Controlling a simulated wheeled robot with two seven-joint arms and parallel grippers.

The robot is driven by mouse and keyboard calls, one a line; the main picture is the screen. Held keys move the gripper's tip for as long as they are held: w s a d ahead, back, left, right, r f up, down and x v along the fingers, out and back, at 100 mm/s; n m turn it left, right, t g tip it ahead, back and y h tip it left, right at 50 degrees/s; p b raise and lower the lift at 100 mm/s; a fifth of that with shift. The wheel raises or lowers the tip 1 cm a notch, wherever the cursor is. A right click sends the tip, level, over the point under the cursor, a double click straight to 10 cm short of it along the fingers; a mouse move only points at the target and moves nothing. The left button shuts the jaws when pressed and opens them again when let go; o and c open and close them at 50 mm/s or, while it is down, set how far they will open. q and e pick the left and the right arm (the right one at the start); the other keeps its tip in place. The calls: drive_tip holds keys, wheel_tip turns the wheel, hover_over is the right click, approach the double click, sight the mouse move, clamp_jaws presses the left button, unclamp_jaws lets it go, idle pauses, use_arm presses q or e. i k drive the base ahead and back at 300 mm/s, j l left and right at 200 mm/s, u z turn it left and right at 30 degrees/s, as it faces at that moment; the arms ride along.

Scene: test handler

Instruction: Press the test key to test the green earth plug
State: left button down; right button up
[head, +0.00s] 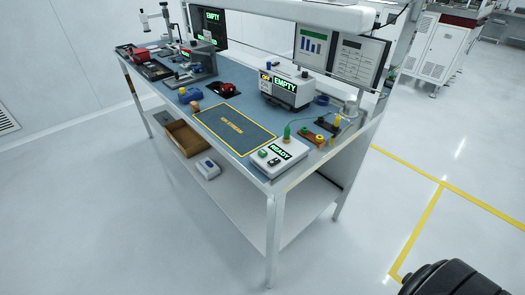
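A white tester box (278,158) with a lit green "READY" display sits at the near right corner of the workbench. Small buttons (273,161) show on its top, but I cannot tell their labels. A green plug (287,131) stands upright at the box's far edge; I cannot tell whether it is seated in the box. Neither gripper is in view.
The workbench (238,166) has a yellow-bordered dark mat (235,128) in its middle. Behind stands a grey-white unit reading "EMPTY" (284,86). Open floor (130,230) lies in front.

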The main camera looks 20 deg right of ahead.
sight(262, 153)
drive_tip(key=l+z, duration=0.25)
drive_tip(key=l, duration=0.45)
drive_tip(key=l+z, duration=0.2)
drive_tip(key=l, duration=0.55)
drive_tip(key=i+l+z, duration=0.25)
drive_tip(key=l, duration=0.45)
drive_tip(key=k, duration=0.1)
